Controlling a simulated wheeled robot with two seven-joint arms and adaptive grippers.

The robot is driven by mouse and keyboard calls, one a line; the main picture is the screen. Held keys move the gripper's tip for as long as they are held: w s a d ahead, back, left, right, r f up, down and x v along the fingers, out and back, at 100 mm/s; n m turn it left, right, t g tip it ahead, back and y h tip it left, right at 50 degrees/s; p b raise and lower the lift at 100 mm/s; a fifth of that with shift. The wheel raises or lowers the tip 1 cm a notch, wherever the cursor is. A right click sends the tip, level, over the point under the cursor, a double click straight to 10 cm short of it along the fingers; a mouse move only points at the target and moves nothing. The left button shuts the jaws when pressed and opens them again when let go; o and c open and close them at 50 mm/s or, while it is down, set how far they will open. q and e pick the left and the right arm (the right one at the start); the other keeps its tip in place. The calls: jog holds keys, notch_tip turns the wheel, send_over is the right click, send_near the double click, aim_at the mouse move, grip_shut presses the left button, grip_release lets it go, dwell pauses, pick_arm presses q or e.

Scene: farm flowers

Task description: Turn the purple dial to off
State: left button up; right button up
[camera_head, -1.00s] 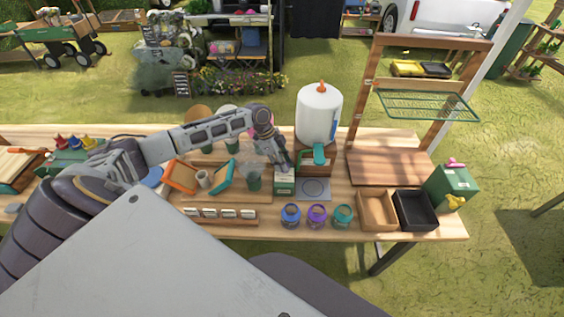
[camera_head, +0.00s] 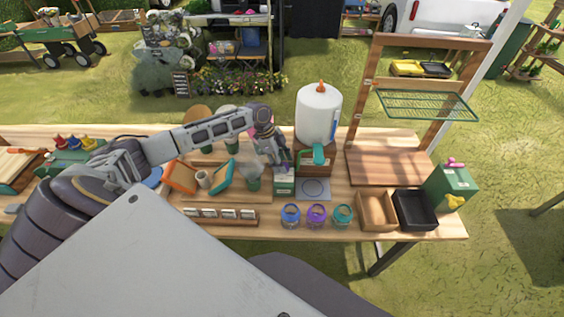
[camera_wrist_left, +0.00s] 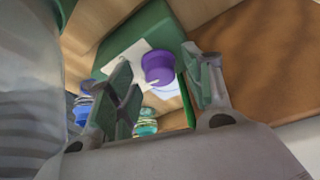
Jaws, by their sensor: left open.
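The purple dial (camera_wrist_left: 158,68) shows in the left wrist view, mounted on a dark green box with a white label and a white pointer mark on the knob. In the head view the green and white box (camera_head: 284,187) stands left of the white tank, and my gripper hides the dial. My left gripper (camera_head: 279,167) is open just above the box. In the left wrist view its fingers (camera_wrist_left: 157,80) lie on either side of the dial, with visible gaps; I cannot tell how far off the dial is in depth. My right gripper is not in view.
A white tank (camera_head: 319,113) on a wooden stand is close on the right. A green cup (camera_head: 253,183) with a clear funnel is close on the left. Several jars, including a purple one (camera_head: 316,216), stand in front. A wooden shelf rack (camera_head: 365,100) stands farther right.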

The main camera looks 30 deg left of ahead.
pick_arm(q)
jog(key=shift+a+r, duration=0.1)
jog(key=shift+r, duration=0.05)
jog(key=v, duration=1.1)
jog(key=shift+r, duration=0.3)
jog(key=shift+a, duration=0.15)
